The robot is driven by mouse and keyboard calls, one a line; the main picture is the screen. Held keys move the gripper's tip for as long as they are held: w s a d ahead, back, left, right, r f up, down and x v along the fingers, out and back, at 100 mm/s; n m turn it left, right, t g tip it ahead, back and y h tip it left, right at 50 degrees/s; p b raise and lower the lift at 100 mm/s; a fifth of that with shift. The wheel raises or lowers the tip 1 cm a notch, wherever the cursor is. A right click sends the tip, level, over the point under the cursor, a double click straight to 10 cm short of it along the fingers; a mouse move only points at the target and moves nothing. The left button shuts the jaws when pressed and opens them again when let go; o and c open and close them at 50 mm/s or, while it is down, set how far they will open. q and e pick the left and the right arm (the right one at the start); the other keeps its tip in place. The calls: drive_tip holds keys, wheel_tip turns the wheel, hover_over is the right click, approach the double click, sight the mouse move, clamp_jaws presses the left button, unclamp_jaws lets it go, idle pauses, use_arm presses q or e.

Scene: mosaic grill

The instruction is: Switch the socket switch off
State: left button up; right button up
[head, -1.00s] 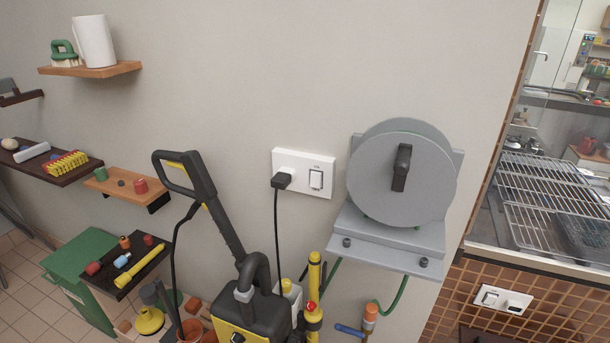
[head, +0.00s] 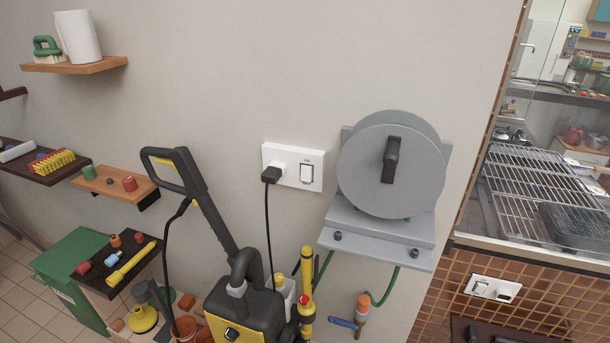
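A white socket plate (head: 293,167) is fixed to the grey wall between the pressure washer and the hose reel. Its rocker switch (head: 307,173) is on the right half, with a dark outline; I cannot tell which way the rocker is tipped. A black plug (head: 271,174) sits in the left half, and its black cable hangs down toward the washer. A second white socket plate (head: 493,288) with a switch and a black plug is on the brown tiles at the lower right. Neither of my grippers shows in the head view.
A grey hose reel (head: 390,170) on a bracket juts out just right of the socket. A yellow and black pressure washer (head: 245,312) stands below left, its handle (head: 180,170) rising beside the socket. Wooden shelves (head: 115,186) hold small items at left. Wall above the socket is clear.

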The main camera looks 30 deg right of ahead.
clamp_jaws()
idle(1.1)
